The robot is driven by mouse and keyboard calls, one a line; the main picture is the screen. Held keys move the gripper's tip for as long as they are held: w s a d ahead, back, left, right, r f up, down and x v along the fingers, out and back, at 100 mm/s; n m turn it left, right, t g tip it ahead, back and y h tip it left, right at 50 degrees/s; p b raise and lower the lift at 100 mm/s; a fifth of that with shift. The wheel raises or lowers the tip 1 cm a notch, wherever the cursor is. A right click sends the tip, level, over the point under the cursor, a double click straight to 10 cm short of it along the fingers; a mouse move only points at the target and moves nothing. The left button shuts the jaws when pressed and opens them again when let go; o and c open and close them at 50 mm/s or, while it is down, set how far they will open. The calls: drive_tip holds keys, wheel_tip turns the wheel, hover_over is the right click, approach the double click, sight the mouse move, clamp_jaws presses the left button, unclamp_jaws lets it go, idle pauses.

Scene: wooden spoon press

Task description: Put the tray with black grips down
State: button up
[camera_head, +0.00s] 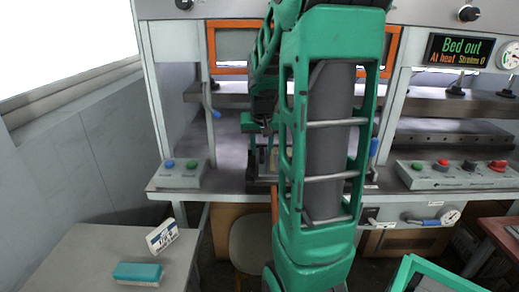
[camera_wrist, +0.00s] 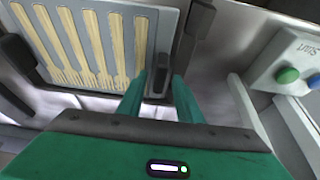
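In the head view my green arm reaches into the press bay and hides most of the tray and gripper. Whether the tray touches the surface below is hidden.
The press bed (camera_head: 228,150) lies around the gripper. A button box (camera_head: 182,173) with green and blue buttons stands at its left. The display (camera_head: 460,50) reads "Bed out".

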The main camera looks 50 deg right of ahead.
drive_tip(key=v, duration=1.2)
drive_tip(key=s+a+f+n+g+y, duration=0.1)
drive_tip(key=s+a+f, duration=0.5)
drive_tip(key=s+a, duration=0.2)
drive_tip(key=s+a+f+n+g+y, duration=0.2)
drive_tip(key=s+a+f, duration=0.3)
drive_tip(key=s+a, duration=0.4)
drive_tip(key=shift+s+f+y, duration=0.3)
drive_tip(key=shift+s+f, duration=0.05)
drive_tip(key=shift+f, duration=0.05)
drive_tip(key=shift+a, duration=0.1)
drive_tip(key=shift+w+f, duration=0.25)
drive_tip(key=shift+w, duration=0.3)
